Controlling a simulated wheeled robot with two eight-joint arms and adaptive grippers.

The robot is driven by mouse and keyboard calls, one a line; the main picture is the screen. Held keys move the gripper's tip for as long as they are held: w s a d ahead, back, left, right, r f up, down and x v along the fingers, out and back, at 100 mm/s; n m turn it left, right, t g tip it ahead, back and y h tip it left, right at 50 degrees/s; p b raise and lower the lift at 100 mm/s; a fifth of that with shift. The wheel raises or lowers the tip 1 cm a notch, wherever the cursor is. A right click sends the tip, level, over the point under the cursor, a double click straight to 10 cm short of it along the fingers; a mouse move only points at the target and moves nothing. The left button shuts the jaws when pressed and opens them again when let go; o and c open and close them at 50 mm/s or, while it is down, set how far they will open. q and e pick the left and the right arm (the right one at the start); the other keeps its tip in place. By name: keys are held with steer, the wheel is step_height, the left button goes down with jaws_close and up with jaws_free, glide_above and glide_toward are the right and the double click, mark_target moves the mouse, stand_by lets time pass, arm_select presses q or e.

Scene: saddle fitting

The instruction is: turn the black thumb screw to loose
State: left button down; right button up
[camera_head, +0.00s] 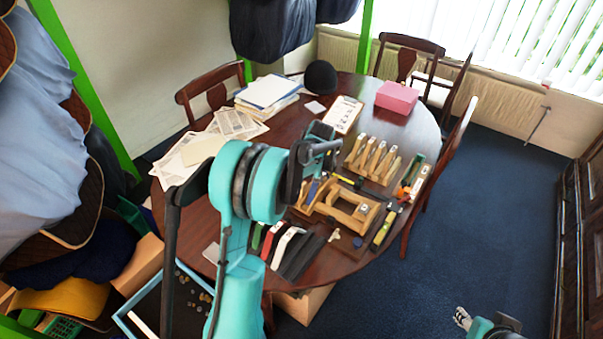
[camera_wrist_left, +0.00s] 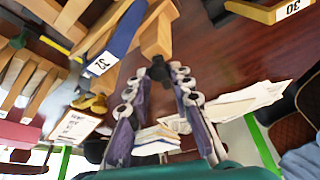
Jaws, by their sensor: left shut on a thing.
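The black thumb screw (camera_wrist_left: 158,69) sits at the end of a wooden piece in the left wrist view. My left gripper (camera_wrist_left: 158,78) has its two fingers closed in on it from both sides. A blue bar labelled 32 (camera_wrist_left: 118,40) lies across the wooden parts beside it. In the head view, the wooden frame (camera_head: 352,212) rests on the table, and my teal left arm reaches over its left side. My left fingertips and the screw are hidden or too small there. My right gripper (camera_head: 463,318) is low at the right, away from the table, and too small to read.
The round table (camera_head: 345,264) carries wooden forms (camera_head: 374,158), a pink box (camera_head: 397,97), papers (camera_head: 225,125) and a black rounded object (camera_head: 320,77). Dark strips lie at its front edge. Chairs (camera_head: 408,55) stand around it. Blue carpet on the right is clear.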

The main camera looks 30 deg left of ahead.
arm_select(q)
steer(key=shift+w+n+g, duration=0.1)
steer(key=shift+n+g, duration=0.6)
steer(key=shift+n, duration=1.2)
steer(key=c, duration=1.3)
jaws_free()
steer(key=shift+c, duration=0.2)
steer(key=shift+d+r, duration=0.1)
steer(key=v, duration=1.1)
steer(key=shift+d+r, duration=0.3)
steer(key=shift+d, duration=0.05)
steer(key=shift+w, duration=0.1)
